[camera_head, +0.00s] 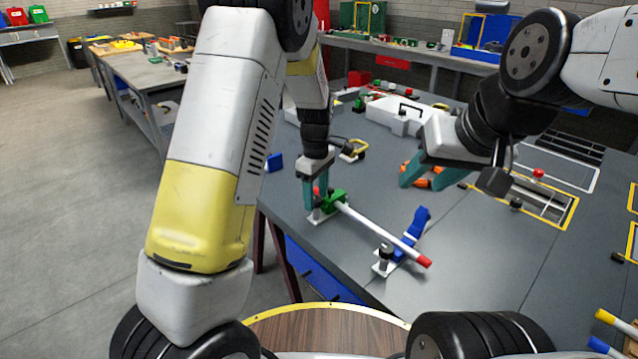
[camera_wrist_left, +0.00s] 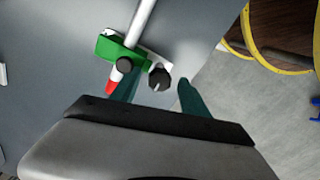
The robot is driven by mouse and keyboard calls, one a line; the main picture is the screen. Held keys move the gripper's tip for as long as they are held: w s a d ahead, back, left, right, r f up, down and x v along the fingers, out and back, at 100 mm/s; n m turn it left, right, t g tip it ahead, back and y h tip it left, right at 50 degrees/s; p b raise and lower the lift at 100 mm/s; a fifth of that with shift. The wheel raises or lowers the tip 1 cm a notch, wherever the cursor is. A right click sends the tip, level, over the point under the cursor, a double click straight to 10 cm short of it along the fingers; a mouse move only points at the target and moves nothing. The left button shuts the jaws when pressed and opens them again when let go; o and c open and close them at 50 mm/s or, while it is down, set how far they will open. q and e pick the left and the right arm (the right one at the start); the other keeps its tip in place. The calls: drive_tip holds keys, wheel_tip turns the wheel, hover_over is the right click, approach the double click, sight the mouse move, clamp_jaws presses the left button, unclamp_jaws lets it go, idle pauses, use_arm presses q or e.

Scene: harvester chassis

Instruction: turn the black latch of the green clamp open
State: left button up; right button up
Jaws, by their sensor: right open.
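The green clamp (camera_head: 333,201) stands on a white base near the table's left edge and holds a white rod (camera_head: 375,227) with red ends. In the left wrist view the green clamp (camera_wrist_left: 118,48) shows a black knob-like latch (camera_wrist_left: 160,79) beside it. My left gripper (camera_head: 318,192) points down at the clamp. Its teal fingers (camera_wrist_left: 160,88) are apart, with the latch in the gap near their tips; I cannot tell whether they touch it. My right gripper (camera_head: 432,178) is open over the table, near orange and black parts (camera_head: 422,182).
A blue clamp (camera_head: 415,226) supports the rod's other side, near a black knob (camera_head: 385,252). A white housing (camera_head: 400,115) and small parts lie farther back. Yellow-framed trays (camera_head: 545,205) are at the right. The table's front right surface is mostly clear.

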sight(317, 199)
use_arm(q)
wheel_tip(317, 199, up, 4)
drive_tip(key=shift+s, duration=0.15)
drive_tip(key=s+d+r, duration=0.1)
drive_tip(key=s, duration=1.4)
drive_tip(key=shift+s+d, duration=0.15)
drive_tip(key=shift+s, duration=0.2)
drive_tip(key=s+a+r+m+t, duration=0.2)
drive_tip(key=s+a+r+m, duration=0.1)
drive_tip(key=r+m, duration=0.1)
drive_tip(key=s+a+r+m+t+h, duration=0.1)
drive_tip(key=s+a+r+m+t, duration=0.1)
drive_tip(key=a+r+m, duration=0.2)
drive_tip(key=s+a+r+m+t+h, duration=0.1)
drive_tip(key=s+a+r+m+t, duration=0.1)
drive_tip(key=r, duration=0.7)
drive_tip(key=s+a+m, duration=0.1)
drive_tip(key=a+m, duration=0.1)
drive_tip(key=shift+s+r+m, duration=0.25)
drive_tip(key=shift+s+m, duration=0.05)
drive_tip(key=shift+m, duration=0.1)
